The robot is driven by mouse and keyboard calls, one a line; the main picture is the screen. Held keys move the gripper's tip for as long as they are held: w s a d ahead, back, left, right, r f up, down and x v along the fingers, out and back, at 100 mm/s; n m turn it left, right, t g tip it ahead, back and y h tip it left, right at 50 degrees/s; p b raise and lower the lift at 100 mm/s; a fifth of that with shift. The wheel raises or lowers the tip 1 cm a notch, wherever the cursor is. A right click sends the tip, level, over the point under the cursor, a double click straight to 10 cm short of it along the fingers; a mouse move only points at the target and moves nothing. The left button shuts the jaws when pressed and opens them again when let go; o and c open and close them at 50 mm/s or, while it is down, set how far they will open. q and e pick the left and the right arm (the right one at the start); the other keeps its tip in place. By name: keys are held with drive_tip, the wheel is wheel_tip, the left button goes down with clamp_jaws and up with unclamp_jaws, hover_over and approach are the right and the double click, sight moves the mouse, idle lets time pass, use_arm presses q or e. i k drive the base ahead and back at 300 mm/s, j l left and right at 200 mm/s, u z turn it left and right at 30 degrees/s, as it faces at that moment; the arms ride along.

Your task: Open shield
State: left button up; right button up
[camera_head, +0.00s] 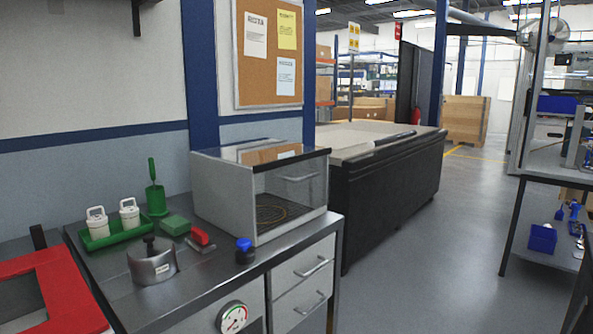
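A clear-sided shield box (262,190) stands on the right part of the dark metal workbench (200,290). It has a pale grey left side, a clear top and a clear front panel (297,189) with a dark upper edge. A handle-like bar shows on or through the front panel. Neither of my grippers is in view.
Left of the box are a green tray (110,238) with white containers, a green brush holder (156,200), a green block (174,225), a red-handled tool (200,238), a metal cylinder (152,262) and a blue-topped knob (245,250). A red frame (75,290) is at lower left. Floor at right is clear.

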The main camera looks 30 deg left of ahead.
sight(261, 152)
drive_tip(key=i+l+u, duration=0.15)
drive_tip(key=i+u, duration=0.3)
drive_tip(key=i+l+u, duration=0.3)
drive_tip(key=u, duration=0.15)
drive_tip(key=i, duration=0.05)
